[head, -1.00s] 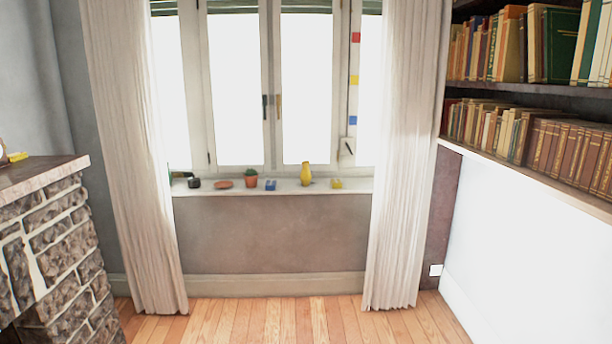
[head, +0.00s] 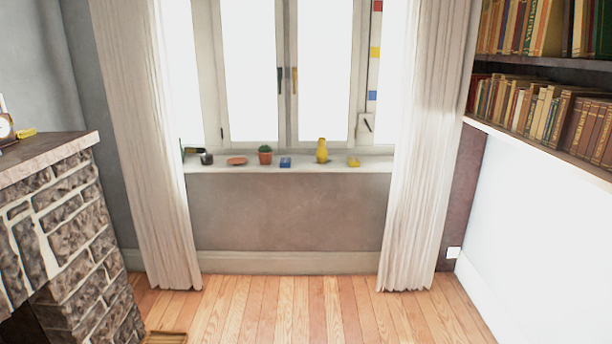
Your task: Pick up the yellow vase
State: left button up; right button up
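The yellow vase (head: 322,151) stands upright on the white windowsill (head: 220,167), right of the middle, in front of the window. It is small in the head view and some floor distance away from me. Neither of my grippers shows in the head view.
On the sill, left of the vase, are a dark cup (head: 206,158), a reddish dish (head: 237,161), a potted cactus (head: 265,155) and a blue item (head: 286,162); a yellow item (head: 353,162) is to its right. A stone fireplace (head: 70,240) is left, bookshelves (head: 545,90) right. The wooden floor (head: 330,310) between is mostly clear.

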aim_at(321, 154)
jog(key=i+u, duration=0.2)
jog(key=i, duration=1.8)
